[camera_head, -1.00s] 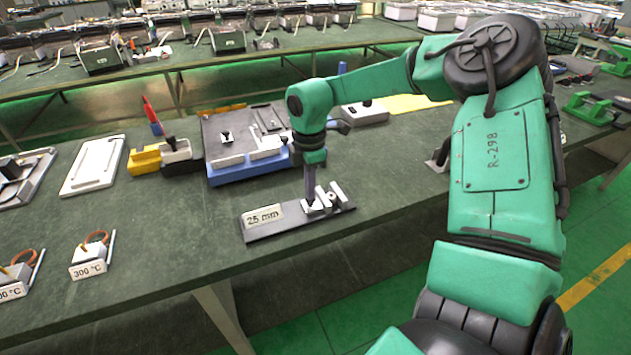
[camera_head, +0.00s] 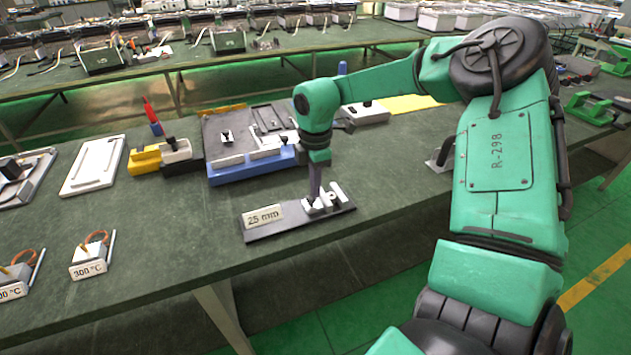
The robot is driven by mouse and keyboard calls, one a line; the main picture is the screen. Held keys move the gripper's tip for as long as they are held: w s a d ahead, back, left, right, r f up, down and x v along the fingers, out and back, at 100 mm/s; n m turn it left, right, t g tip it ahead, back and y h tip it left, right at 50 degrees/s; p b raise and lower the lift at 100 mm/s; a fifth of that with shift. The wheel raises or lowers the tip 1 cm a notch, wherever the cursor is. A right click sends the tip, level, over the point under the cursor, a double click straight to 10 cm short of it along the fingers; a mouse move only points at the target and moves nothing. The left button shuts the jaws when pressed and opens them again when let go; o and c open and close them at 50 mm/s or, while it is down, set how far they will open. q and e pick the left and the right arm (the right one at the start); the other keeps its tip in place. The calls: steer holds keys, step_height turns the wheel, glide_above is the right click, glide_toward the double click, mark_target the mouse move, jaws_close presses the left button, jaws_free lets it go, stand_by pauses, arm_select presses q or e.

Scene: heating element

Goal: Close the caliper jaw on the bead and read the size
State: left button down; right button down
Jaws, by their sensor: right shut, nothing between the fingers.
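The caliper's dark base plate (camera_head: 285,230) lies near the bench's front edge, with a label (camera_head: 263,216) reading "25 mm" at its left. Light metal jaw blocks (camera_head: 338,193) stand on its right part. A small round part between the blocks may be the bead, but it is too small to be sure. My right gripper (camera_head: 315,202) points down and is shut, its fingertips at the left jaw block, with nothing held between them. Whether the fingers touch the block is hard to tell. My left gripper is out of view.
A blue-edged fixture (camera_head: 250,172) stands behind the caliper, with a yellow and black block (camera_head: 160,158) to its left. A white tray (camera_head: 94,165) lies farther left. Small units with a "300 °C" label (camera_head: 89,270) sit at the front left. The bench between them is clear.

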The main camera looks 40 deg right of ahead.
mark_target(319, 202)
steer(key=shift+s+d+f, duration=0.1)
steer(key=shift+s+d, duration=0.2)
steer(key=shift+d, duration=0.2)
stand_by(0.8)
step_height(319, 202, up, 7)
steer(key=p, duration=0.3)
steer(key=shift+p, duration=0.35)
steer(key=shift+w, duration=0.1)
